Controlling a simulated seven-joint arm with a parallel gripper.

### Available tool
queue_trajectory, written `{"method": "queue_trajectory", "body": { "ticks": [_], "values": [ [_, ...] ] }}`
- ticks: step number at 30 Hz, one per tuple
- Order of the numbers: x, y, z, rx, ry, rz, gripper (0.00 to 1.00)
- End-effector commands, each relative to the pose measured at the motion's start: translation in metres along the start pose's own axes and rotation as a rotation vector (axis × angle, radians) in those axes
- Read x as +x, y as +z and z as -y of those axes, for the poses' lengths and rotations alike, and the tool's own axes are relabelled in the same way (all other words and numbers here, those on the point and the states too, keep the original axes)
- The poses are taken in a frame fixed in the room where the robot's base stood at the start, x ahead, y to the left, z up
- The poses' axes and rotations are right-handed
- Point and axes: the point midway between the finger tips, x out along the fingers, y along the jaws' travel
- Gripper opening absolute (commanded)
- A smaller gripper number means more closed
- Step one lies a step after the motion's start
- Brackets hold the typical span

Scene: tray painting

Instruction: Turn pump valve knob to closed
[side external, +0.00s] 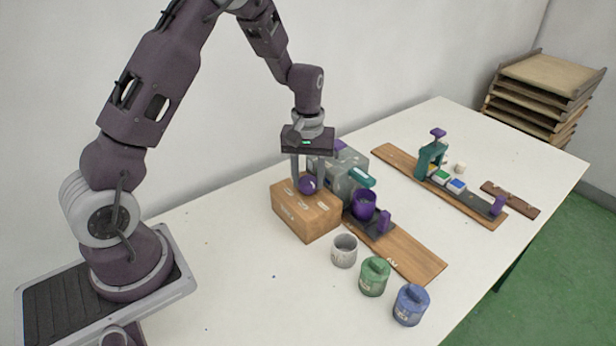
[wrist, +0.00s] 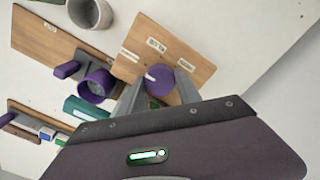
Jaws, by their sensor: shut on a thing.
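The pump valve knob is a round purple knob (side external: 307,185) on top of a wooden box (side external: 304,216). It also shows in the wrist view (wrist: 159,81), with a pale pointer mark on its left side. Labels are printed on the box top around the knob, too small to read surely. My gripper (side external: 304,182) points down over the box, its fingers on either side of the knob and shut on it. In the wrist view my gripper (wrist: 160,88) has a finger at each side of the knob.
A grey machine (side external: 345,172) with a teal lever and a purple cup (side external: 363,204) stands right of the box on a wooden board (side external: 415,262). Grey, green (side external: 374,276) and blue (side external: 411,304) pots stand in front. Another board (side external: 385,160) lies farther back. The front left table is clear.

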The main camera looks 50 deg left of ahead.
Motion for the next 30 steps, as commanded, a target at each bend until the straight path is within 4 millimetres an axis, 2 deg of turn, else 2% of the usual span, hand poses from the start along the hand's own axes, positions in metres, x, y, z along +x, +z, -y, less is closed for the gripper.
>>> {"method": "queue_trajectory", "body": {
  "ticks": [4, 5, 8, 17, 20, 25, 30],
  "values": [
    [0.0, -0.001, -0.001, -0.002, 0.002, -0.001, 0.0],
    [0.0, -0.001, -0.001, -0.002, 0.002, -0.001, 0.44],
    [0.0, 0.0, 0.0, -0.001, 0.001, -0.001, 0.62],
    [-0.002, 0.0, 0.0, 0.0, 0.001, -0.001, 0.62],
    [-0.016, -0.001, -0.001, 0.002, 0.003, -0.004, 0.62],
    [-0.052, -0.001, -0.001, 0.0, 0.003, -0.004, 0.62],
    [-0.07, 0.0, 0.0, 0.001, 0.001, -0.001, 0.62]
  ]
}}
